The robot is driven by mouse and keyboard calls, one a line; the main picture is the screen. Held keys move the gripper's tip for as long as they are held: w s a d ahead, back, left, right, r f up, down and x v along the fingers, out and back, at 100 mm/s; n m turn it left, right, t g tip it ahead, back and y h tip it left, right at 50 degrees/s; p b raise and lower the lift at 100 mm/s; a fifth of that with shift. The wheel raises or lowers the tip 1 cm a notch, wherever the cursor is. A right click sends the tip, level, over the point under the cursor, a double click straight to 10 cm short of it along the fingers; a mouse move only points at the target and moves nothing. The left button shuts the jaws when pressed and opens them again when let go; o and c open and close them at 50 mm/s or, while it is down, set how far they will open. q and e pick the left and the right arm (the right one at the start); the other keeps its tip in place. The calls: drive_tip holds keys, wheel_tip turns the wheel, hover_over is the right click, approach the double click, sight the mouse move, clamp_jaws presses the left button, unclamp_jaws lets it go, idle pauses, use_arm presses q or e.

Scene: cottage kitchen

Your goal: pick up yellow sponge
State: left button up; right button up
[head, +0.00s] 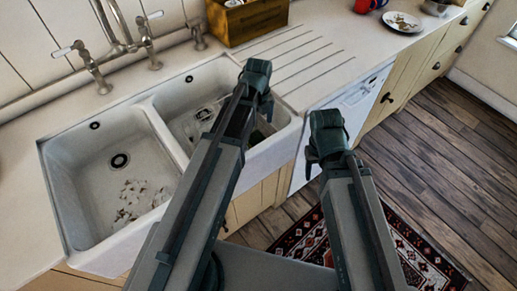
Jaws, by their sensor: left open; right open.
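I cannot make out a yellow sponge in the head view. My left gripper (257,76) is above the right basin of the white double sink (52,190), near its right rim. My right gripper (327,133) is to the right of the sink, in front of the counter edge and above the floor. Both grippers are open, and I see nothing held in either. My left arm covers part of the right basin. Some clear or pale items (203,115) lie in that basin, too unclear to name.
A brass-coloured tap (125,45) stands behind the sink. A yellow-brown wooden box (258,19) is on the counter at the back. A red mug (366,5) and a plate with bits on it (402,22) stand further right. A patterned rug (405,240) lies on the wooden floor.

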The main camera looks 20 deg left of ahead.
sight(257, 139)
use_arm(q)
drive_tip(key=shift+f+b, duration=1.35)
drive_tip(key=shift+f, duration=0.55)
drive_tip(key=f+b, duration=0.5)
drive_tip(key=shift+a+f, duration=0.2)
drive_tip(key=shift+a, duration=0.15)
drive_tip(key=shift+r, duration=0.1)
drive_tip(key=shift+c, duration=0.2)
drive_tip(key=c, duration=1.2)
drive_tip(key=shift+o, duration=0.2)
drive_tip(key=shift+r, duration=0.2)
wheel_tip(257, 139, up, 18)
drive_tip(key=p, duration=1.8)
drive_tip(key=shift+f, duration=0.15)
